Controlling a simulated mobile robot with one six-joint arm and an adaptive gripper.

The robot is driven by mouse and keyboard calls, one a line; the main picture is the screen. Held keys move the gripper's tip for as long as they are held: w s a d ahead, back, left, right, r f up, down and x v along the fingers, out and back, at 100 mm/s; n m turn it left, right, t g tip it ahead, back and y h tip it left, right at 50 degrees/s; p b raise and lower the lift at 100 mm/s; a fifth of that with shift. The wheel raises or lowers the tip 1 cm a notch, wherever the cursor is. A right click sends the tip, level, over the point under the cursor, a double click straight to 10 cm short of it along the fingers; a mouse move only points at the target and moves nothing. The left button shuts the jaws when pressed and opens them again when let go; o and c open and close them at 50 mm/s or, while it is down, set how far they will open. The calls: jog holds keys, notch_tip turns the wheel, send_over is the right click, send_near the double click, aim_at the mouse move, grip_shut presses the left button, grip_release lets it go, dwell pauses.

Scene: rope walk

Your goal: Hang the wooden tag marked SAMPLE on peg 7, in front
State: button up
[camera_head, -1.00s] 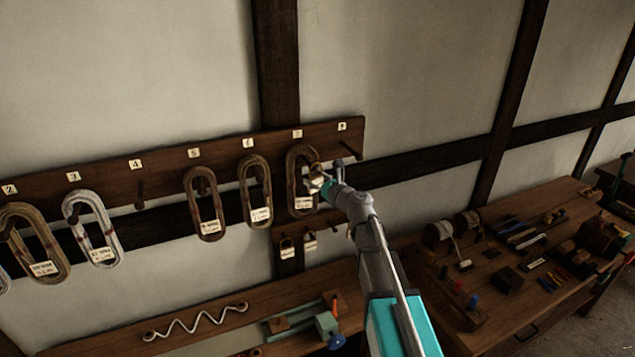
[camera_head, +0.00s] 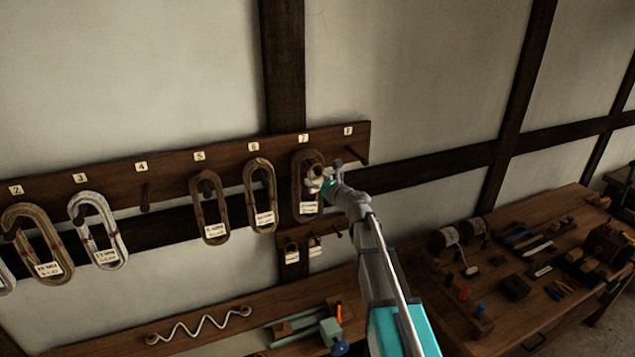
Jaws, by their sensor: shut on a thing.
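The "7" plate (camera_head: 303,138) marks a peg on the dark wooden rail, and a brown rope coil (camera_head: 298,190) with a white label (camera_head: 309,208) hangs there. The peg itself is mostly hidden by the coil and my gripper. My gripper (camera_head: 321,180) is in front of the coil's upper right part, shut on a small pale thing, which I take to be the wooden tag (camera_head: 314,171). Its marking is too small to read. I cannot tell whether the tag touches the peg.
Rope coils (camera_head: 261,195) hang on neighbouring pegs; peg 4 (camera_head: 146,196) and the peg at the right end (camera_head: 357,156) are bare. Two small tags (camera_head: 291,254) hang on a lower rail. A bench (camera_head: 180,325) with tools is below, and a cluttered table (camera_head: 530,290) stands at right.

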jog(key=shift+w+f, duration=0.2)
dwell(0.6)
jog(key=o, duration=0.8)
jog(key=shift+s, duration=0.1)
jog(key=v, duration=1.1)
jog(key=shift+s+d, duration=0.2)
jog(key=shift+s, duration=0.15)
